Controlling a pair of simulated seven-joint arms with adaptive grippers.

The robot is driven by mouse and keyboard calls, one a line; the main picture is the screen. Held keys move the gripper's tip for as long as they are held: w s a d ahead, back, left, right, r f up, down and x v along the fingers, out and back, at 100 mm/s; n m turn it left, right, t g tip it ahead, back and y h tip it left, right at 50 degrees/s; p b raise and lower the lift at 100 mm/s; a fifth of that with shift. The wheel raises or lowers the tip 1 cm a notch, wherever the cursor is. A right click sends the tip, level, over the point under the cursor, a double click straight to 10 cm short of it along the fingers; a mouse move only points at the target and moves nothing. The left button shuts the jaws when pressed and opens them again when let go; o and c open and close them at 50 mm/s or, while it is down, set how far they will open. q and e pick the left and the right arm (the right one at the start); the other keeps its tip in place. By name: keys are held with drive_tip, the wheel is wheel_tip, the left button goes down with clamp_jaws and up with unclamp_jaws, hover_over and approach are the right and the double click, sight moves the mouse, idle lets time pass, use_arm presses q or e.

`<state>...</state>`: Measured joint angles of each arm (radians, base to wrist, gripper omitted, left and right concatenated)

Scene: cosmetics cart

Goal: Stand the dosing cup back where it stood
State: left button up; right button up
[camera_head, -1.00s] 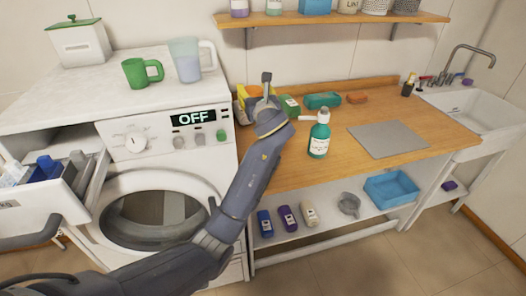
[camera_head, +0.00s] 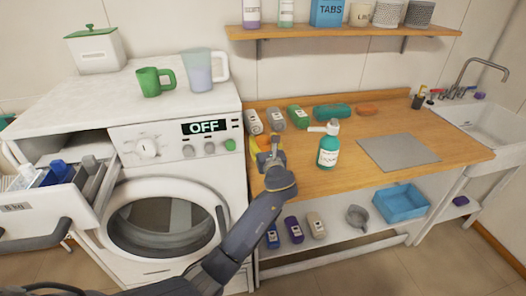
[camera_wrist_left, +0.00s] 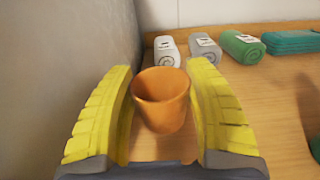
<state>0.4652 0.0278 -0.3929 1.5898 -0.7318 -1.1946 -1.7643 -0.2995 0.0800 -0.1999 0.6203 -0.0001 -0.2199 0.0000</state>
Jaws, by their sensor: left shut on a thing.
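The dosing cup, a small orange cup (camera_wrist_left: 162,98), is upright between the yellow fingers of my left gripper (camera_wrist_left: 163,110) in the left wrist view. The gripper is shut on it. In the head view my left gripper (camera_head: 266,156) is over the left end of the wooden counter (camera_head: 320,183), beside the washing machine (camera_head: 170,190). The cup is mostly hidden there by the gripper. I cannot tell whether its base touches the counter. My right gripper is not in view.
A teal pump bottle (camera_head: 328,152) stands just right of the gripper. Grey bundles (camera_head: 273,118) and a green one (camera_head: 298,116) lie along the back. A grey mat (camera_head: 398,152) lies further right. The machine's side wall borders the gripper's left.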

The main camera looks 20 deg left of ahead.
sight(263, 150)
use_arm(q)
drive_tip(key=shift+f, duration=2.15)
drive_tip(key=shift+f, duration=0.2)
drive_tip(key=o, duration=1)
drive_tip(key=shift+r, duration=0.15)
drive_tip(key=shift+s+d, duration=0.1)
drive_tip(key=shift+s, duration=0.05)
drive_tip(key=v, duration=1.1)
drive_tip(key=shift+s+d+r, duration=0.1)
drive_tip(key=shift+s, duration=0.25)
